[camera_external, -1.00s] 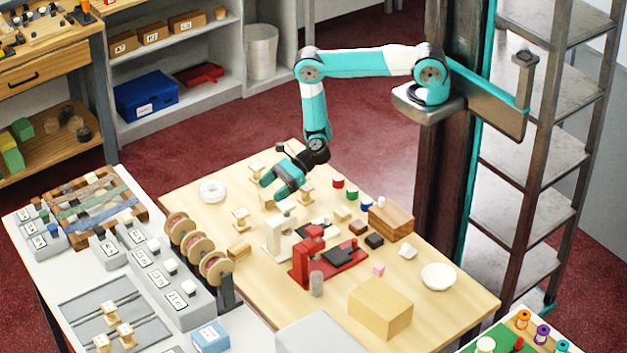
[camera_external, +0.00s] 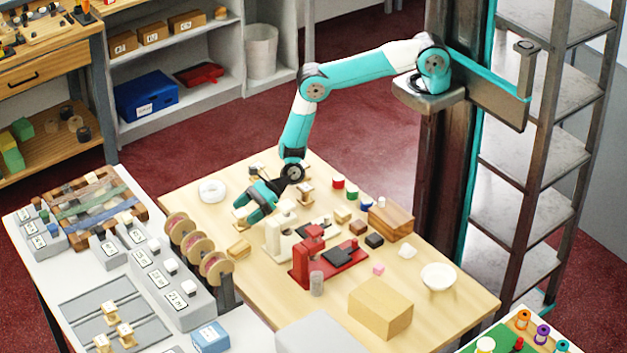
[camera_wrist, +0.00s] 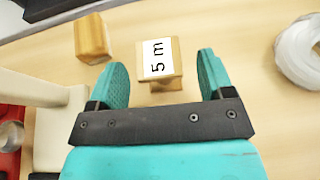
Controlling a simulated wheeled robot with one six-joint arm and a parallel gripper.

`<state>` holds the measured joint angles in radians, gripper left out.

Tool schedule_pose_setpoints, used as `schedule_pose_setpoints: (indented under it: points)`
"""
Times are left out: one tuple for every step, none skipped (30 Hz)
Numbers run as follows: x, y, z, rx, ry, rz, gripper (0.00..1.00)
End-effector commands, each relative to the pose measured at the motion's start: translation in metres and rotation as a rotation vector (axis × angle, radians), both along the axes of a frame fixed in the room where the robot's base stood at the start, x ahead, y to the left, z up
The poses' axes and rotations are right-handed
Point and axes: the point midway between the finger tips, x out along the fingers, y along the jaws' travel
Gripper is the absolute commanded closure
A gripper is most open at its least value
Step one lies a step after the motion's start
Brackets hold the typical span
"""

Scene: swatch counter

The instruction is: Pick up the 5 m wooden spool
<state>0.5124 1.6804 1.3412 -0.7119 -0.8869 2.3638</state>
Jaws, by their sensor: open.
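The 5 m wooden spool (camera_wrist: 171,74) shows in the wrist view, with a white label reading "5 m" on its top. It lies between and just beyond the fingertips of my gripper (camera_wrist: 160,74), which is open and empty. In the external view my gripper (camera_external: 252,207) is low over the far left part of the table. The spool is mostly hidden behind the fingers there.
A plain wooden block (camera_wrist: 93,39) lies close to the left finger in the wrist view. A white ring (camera_wrist: 298,52) lies to the right. A cream device (camera_external: 280,236) and a red device (camera_external: 318,257) stand near my gripper. Other small spools stand behind it.

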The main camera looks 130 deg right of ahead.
Motion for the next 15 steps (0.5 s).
schedule_pose_setpoints:
  points:
    - [0.0000, 0.0001, -0.0005, 0.000, 0.001, 0.000, 0.26]
    - [0.0000, 0.0001, -0.0006, 0.000, 0.001, 0.000, 0.26]
    - [-0.0001, 0.0001, -0.0006, 0.000, 0.001, 0.000, 0.26]
    - [-0.0001, 0.0001, -0.0006, 0.000, 0.001, 0.000, 0.26]
    - [-0.0002, 0.0001, -0.0006, 0.000, 0.001, 0.000, 0.26]
    - [-0.0002, 0.0001, -0.0006, 0.000, 0.001, 0.000, 0.35]
    - [-0.0002, 0.0001, -0.0006, 0.000, 0.001, 0.000, 0.42]
    - [-0.0002, 0.0001, -0.0006, 0.000, 0.001, 0.000, 0.48]
    - [-0.0003, 0.0001, -0.0004, 0.000, 0.001, 0.001, 0.58]
    - [-0.0003, 0.0002, -0.0004, 0.000, 0.001, 0.001, 0.65]
    - [-0.0003, 0.0001, -0.0004, 0.000, 0.001, 0.001, 0.72]
    - [-0.0003, 0.0001, -0.0004, 0.000, 0.001, 0.001, 0.79]
    - [-0.0003, 0.0002, -0.0004, 0.000, 0.001, 0.001, 0.79]
    - [-0.0002, 0.0001, -0.0002, 0.000, 0.000, 0.001, 0.83]
    - [-0.0002, 0.0001, -0.0002, 0.000, 0.000, 0.001, 0.83]
